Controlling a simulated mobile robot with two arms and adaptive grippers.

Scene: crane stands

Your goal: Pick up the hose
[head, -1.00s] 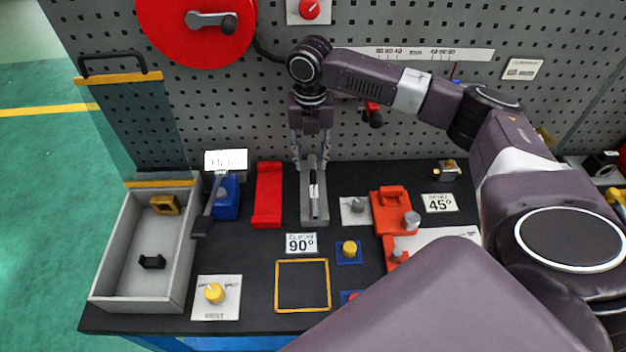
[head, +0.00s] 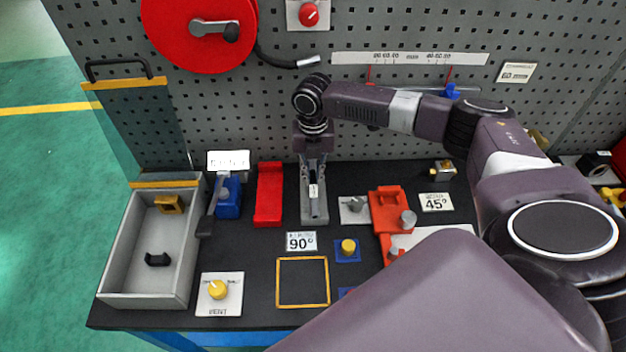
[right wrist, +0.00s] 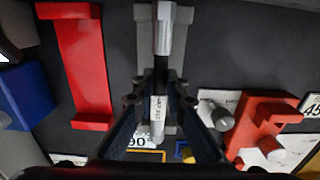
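A short black hose (head: 315,207) with a silver end and a white label lies lengthwise in a grey holder (head: 322,216) on the dark bench. In the right wrist view the hose (right wrist: 161,80) runs down the middle, between the fingers. My right gripper (head: 313,178) points down over the far part of the holder. It also shows in the right wrist view (right wrist: 160,103), open, with a finger on each side of the hose and gaps visible. The hose's far part is hidden by the gripper in the head view. My left gripper is not in view.
A red cradle (head: 269,215) and a blue block (head: 229,205) stand left of the holder. A grey knob (head: 354,204) and an orange fixture (head: 389,222) stand right. A red reel (head: 165,38) with a black line hangs on the pegboard behind. A yellow-framed square (head: 302,304) is empty.

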